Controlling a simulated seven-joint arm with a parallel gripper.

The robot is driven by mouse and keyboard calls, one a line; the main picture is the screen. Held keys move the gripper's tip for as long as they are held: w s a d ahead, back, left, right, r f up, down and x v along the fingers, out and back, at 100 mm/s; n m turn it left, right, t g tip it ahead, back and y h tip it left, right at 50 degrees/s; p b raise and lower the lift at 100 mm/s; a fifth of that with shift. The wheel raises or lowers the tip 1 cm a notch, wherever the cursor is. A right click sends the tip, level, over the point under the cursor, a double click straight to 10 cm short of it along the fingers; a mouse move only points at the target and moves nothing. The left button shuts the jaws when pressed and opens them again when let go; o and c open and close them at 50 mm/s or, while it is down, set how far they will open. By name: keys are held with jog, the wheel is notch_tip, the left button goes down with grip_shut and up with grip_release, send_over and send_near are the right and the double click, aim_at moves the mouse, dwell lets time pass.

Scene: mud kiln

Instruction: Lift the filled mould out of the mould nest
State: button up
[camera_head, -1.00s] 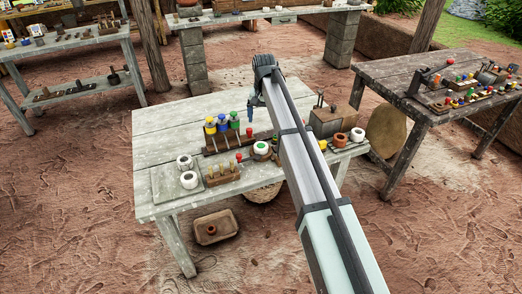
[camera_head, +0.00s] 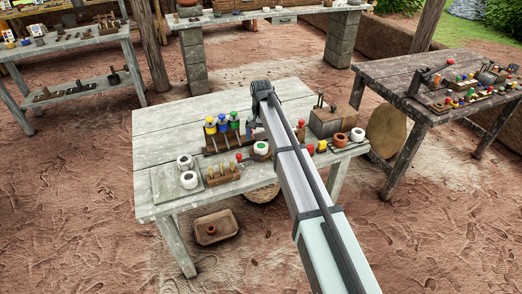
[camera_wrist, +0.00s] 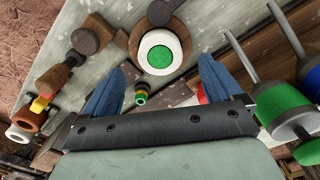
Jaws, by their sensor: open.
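The filled mould is a white round ring with a green centre. In the head view the mould (camera_head: 261,147) sits in a brown round nest (camera_head: 262,157) near the front of the pale table. In the wrist view the mould (camera_wrist: 159,53) shows at upper middle, with the brown nest (camera_wrist: 183,27) around it. My gripper (camera_wrist: 161,66) is open, its two blue fingers apart below the mould in that view, one toward each side. Nothing is visibly held. In the head view my arm hides most of the gripper.
A rack with blue, yellow and green tools (camera_head: 222,126) stands behind the mould. A block with wooden pegs (camera_head: 222,174) and white rings (camera_head: 189,180) lie left. A grey-brown box (camera_head: 328,121) and small pots (camera_head: 340,140) stand right. The table's back left is clear.

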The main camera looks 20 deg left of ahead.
aim_at(261, 143)
notch_tip(261, 143, down, 4)
jog(key=shift+s+f, duration=0.1)
jog(key=shift+f, duration=0.05)
jog(key=c, duration=1.2)
